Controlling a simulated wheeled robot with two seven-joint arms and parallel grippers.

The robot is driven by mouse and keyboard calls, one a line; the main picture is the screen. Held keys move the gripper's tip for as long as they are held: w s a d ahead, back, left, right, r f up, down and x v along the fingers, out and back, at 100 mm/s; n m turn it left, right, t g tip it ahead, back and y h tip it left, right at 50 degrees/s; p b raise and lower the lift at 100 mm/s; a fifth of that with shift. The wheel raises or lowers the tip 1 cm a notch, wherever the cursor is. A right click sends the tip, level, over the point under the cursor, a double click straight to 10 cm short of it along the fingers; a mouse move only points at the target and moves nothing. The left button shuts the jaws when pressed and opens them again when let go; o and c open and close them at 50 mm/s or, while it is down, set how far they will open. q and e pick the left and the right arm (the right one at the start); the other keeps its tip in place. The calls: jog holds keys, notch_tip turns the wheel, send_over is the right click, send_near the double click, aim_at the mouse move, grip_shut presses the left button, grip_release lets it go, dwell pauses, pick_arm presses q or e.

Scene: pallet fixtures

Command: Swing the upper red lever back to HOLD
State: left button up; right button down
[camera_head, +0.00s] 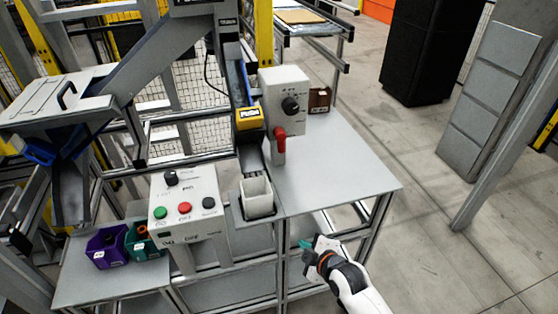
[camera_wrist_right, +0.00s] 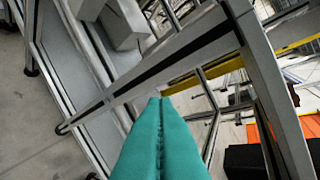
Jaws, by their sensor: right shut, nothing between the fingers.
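A red lever (camera_head: 280,145) shows on the lower front of a light grey control box (camera_head: 286,92) in the head view. Its handle hangs roughly straight down. The box also carries a black knob (camera_head: 290,105); its small lettering is too small to read. My right gripper (camera_head: 305,244) is below and in front of the table, well apart from the lever. Its teal fingers are pressed together and empty in the right wrist view (camera_wrist_right: 158,102). The lever is not recognisable in the wrist view. My left gripper is not in view.
The grey table (camera_head: 340,165) is mostly clear right of the lever; its front edge lies between my right gripper and the lever. A button panel (camera_head: 185,190), a white open bin (camera_head: 257,198) and a yellow block (camera_head: 249,118) stand left.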

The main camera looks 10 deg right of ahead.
jog(key=r, duration=0.2)
jog(key=w+r+n+t, duration=0.1)
jog(key=r, duration=0.2)
jog(key=w+r+n+y, duration=0.1)
jog(key=r, duration=0.1)
jog(key=shift+a+r+t, duration=0.4)
jog(key=n+t+y, duration=0.1)
jog(key=n+t, duration=0.3)
jog(key=n, duration=0.2)
send_near(280, 140)
notch_tip(280, 140, down, 3)
jog(key=s, duration=0.3)
jog(key=shift+w+a+f, duration=0.1)
jog(key=shift+w+a, duration=0.15)
jog(key=shift+a, duration=0.2)
jog(key=p+x, duration=0.1)
jog(key=x, duration=0.9)
jog(key=shift+f, duration=0.2)
